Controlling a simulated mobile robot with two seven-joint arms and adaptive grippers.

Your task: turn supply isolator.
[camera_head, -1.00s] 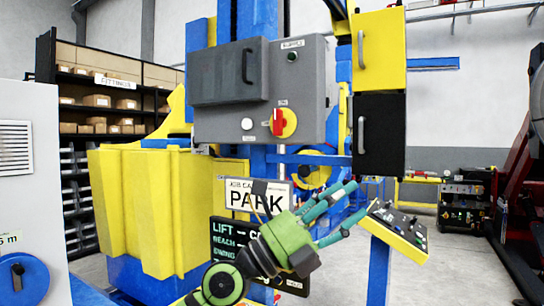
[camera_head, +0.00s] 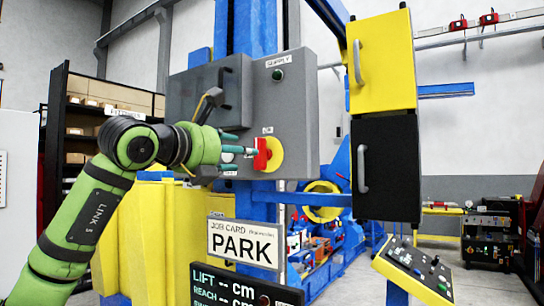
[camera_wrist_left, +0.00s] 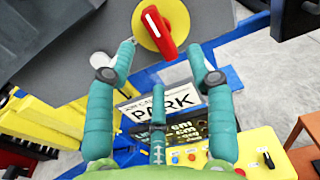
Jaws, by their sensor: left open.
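The supply isolator is a red handle (camera_head: 262,154) on a round yellow plate (camera_head: 275,155), on the front of a grey cabinet (camera_head: 298,110) labelled SUPPLY. In the left wrist view the red handle (camera_wrist_left: 159,32) with a white mark stands tilted on its yellow plate (camera_wrist_left: 178,18), beyond the fingertips. My left gripper (camera_head: 248,149) has its teal fingers pointing right at the handle, close to it. In the left wrist view the gripper (camera_wrist_left: 165,62) is open, with the handle roughly between and ahead of its fingertips. I see no contact. My right gripper is not in view.
A grey box with a handle (camera_head: 224,95) juts from the cabinet beside my arm. A PARK job card (camera_head: 243,243) and a dark display (camera_head: 240,288) sit below. A control panel (camera_head: 415,270) stands lower right. Yellow and black boxes (camera_head: 385,165) hang to the right.

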